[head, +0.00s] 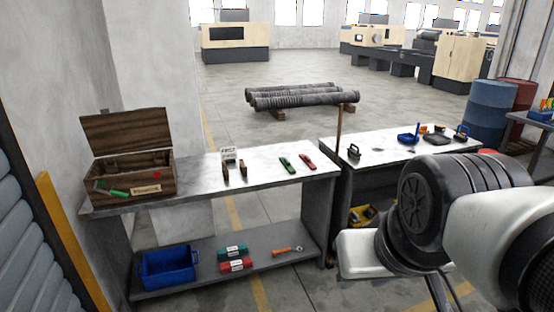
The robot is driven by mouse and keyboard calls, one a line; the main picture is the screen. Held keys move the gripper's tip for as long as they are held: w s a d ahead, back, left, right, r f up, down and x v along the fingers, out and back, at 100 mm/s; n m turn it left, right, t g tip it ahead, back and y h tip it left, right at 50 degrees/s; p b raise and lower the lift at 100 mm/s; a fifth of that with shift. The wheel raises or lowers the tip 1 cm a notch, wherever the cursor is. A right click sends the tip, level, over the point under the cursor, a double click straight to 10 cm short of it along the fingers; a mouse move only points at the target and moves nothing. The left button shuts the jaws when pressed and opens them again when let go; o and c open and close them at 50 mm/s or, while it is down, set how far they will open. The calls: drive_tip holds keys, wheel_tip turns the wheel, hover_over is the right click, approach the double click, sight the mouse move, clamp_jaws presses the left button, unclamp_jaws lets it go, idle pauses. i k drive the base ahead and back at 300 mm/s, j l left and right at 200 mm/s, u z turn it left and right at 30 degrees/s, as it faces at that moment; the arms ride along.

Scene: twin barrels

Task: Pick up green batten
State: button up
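A green batten (287,164), a short narrow bar, lies flat on the pale top of the left workbench (200,178), right of the middle. A similar red bar (308,161) lies just to its right, apart from it. My arm (435,215) fills the lower right of the head view, well to the right of the green batten and not touching it. The fingers of my gripper cannot be made out, and nothing held by it shows.
An open wooden box (132,175) with a green-handled item stands at the bench's left end. Two dark upright pieces and a small sign (228,154) stand left of the batten. A blue bin (168,268) sits on the lower shelf. A second bench (385,150) stands right.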

sight(286, 164)
drive_tip(key=i+l+u, duration=0.1)
drive_tip(key=i, duration=0.5)
drive_tip(key=i+l+u, duration=0.15)
drive_tip(key=i, duration=0.45)
drive_tip(key=i+l+u, duration=0.1)
drive_tip(key=i+l, duration=0.3)
drive_tip(key=i, duration=0.2)
drive_tip(key=i+l+u, duration=0.1)
drive_tip(key=i+l, duration=0.25)
drive_tip(key=i, duration=0.2)
drive_tip(key=i+l+u, duration=0.15)
drive_tip(key=i+l, duration=0.2)
drive_tip(key=i, duration=0.25)
